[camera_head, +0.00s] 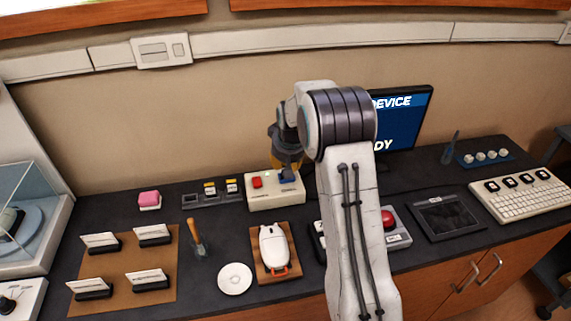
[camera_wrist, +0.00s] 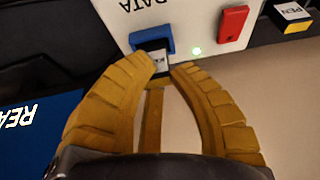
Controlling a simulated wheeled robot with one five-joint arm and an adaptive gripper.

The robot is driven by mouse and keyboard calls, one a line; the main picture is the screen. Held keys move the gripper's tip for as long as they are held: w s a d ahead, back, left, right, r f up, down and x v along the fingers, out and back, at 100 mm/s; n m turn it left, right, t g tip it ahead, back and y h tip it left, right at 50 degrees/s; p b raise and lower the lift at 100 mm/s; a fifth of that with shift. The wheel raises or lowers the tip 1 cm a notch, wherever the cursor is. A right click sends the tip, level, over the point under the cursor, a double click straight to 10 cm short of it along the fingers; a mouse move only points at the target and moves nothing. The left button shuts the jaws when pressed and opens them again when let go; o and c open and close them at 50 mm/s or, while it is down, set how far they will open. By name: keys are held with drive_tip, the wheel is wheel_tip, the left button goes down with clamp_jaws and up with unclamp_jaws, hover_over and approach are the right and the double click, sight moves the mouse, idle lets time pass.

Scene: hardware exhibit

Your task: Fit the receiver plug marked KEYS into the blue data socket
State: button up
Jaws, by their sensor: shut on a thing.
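The KEYS receiver plug (camera_wrist: 159,59), dark with a white label partly covered, is between the yellow fingertips of my gripper (camera_wrist: 167,69) in the wrist view. My gripper is shut on it. The plug's far end sits at the blue data socket (camera_wrist: 152,41), whose blue rim shows around it; how deep it goes is hidden. The socket is on a white box (camera_wrist: 185,20) marked DATA, with a red part and a lit green light (camera_wrist: 197,51). In the head view my gripper (camera_head: 287,166) points down at this box (camera_head: 274,200); the plug is hidden there.
A dark rack (camera_head: 205,200) with yellow plugs stands left of the box; one reads PEN (camera_wrist: 291,15) in the wrist view. A screen (camera_head: 405,120) behind my arm shows partly covered words, DEVICE and DY. A white mouse (camera_head: 273,246) on a wooden board lies in front.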

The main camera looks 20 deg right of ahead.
drive_tip(key=shift+f, duration=0.25)
drive_tip(key=o, duration=1.5)
drive_tip(key=shift+r, duration=0.25)
drive_tip(key=shift+r+p, duration=2.35)
drive_tip(key=shift+r, duration=1)
